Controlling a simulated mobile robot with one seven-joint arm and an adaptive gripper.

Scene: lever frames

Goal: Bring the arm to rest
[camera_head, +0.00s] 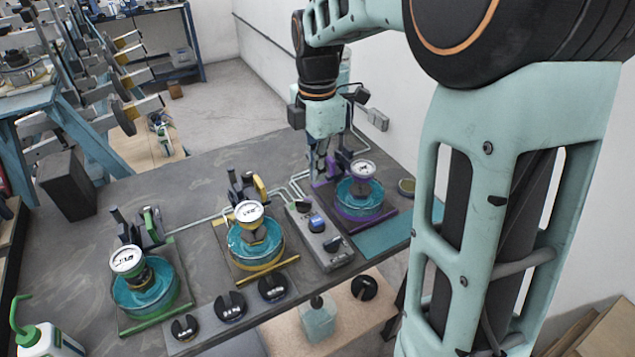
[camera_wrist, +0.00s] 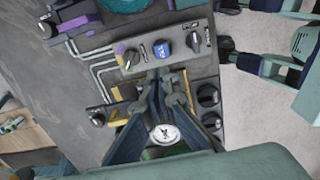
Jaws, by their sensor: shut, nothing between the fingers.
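My arm reaches in from the right of the head view and bends down over the table. My gripper (camera_head: 320,172) points down just left of the purple-framed station (camera_head: 362,200); I cannot tell whether it touches the purple frame. The fingers look closed together and hold nothing. In the wrist view the gripper (camera_wrist: 166,75) shows at the centre, in front of the grey control box with a blue knob (camera_wrist: 160,48). The yellow-framed station (camera_head: 255,245) and the green-framed station (camera_head: 148,285) stand further left, each with a round gauge and a teal basin.
The grey control box (camera_head: 318,235) stands between the yellow and purple stations. Several black knobs (camera_head: 230,305) line the front edge. A white bottle with a green spout (camera_head: 45,340) is at bottom left.

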